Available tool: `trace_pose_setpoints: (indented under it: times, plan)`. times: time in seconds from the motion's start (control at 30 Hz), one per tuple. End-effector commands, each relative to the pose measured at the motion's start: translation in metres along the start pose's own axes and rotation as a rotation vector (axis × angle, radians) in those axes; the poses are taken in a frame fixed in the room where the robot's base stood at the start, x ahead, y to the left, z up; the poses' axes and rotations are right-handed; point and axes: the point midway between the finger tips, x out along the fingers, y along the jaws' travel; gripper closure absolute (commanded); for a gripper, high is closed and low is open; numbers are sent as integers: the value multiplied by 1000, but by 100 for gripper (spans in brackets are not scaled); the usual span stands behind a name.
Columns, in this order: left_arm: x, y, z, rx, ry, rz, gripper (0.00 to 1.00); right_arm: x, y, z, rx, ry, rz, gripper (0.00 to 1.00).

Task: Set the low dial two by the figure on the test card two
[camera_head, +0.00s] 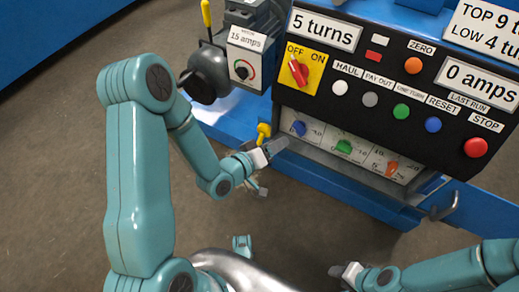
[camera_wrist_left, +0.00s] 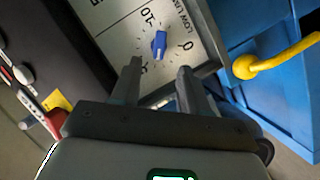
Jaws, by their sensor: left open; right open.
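The low dial is a blue knob (camera_head: 299,128) on a white scale at the left of the panel's lower row. In the left wrist view the blue knob (camera_wrist_left: 159,43) shows beside the print "LOW LI" and the figures 0 and 10; its exact setting is too small to read. My left gripper (camera_head: 280,147) is open just in front of and below it, with the fingers (camera_wrist_left: 157,74) apart and the knob beyond their tips, not held. The test card (camera_head: 487,30) at top right reads "TOP 9 t" and "LOW 4 tur", cut by the edge. My right gripper (camera_head: 340,272) is open and empty, low in front.
Green (camera_head: 344,147) and orange (camera_head: 392,168) knobs stand right of the blue one. A yellow handle (camera_head: 263,131) sits close left of my left gripper. Above are push buttons, a red switch (camera_head: 299,72) and displays reading "5 turns" and "0 amps".

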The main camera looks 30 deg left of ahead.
Motion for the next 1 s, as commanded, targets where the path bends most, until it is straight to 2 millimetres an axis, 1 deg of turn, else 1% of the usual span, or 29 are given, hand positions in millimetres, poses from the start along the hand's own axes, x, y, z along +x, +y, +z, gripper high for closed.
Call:
trace_pose_setpoints:
  times: [0.03,0.1,0.13,0.17,0.3,0.5,1.0]
  plan:
    - [-16,1,-2,-5,1,-6,55,-4,-2,1,-2,-2,0,57]
    - [-34,6,-6,-7,-2,-8,55,-24,-11,5,-10,-12,-1,57]
    - [-41,6,-6,-9,-1,-8,55,-29,-14,6,-15,-16,-2,57]
    - [-47,6,-6,-8,1,-7,55,-33,-16,7,-18,-19,-2,57]
    - [-57,4,-4,-3,-3,-4,55,-50,-23,8,-22,-21,-2,57]
    - [-66,1,-1,-2,0,-2,55,-58,-27,10,-25,-25,-3,57]
    - [-66,0,0,0,1,0,55,-58,-27,10,-25,-25,-3,57]
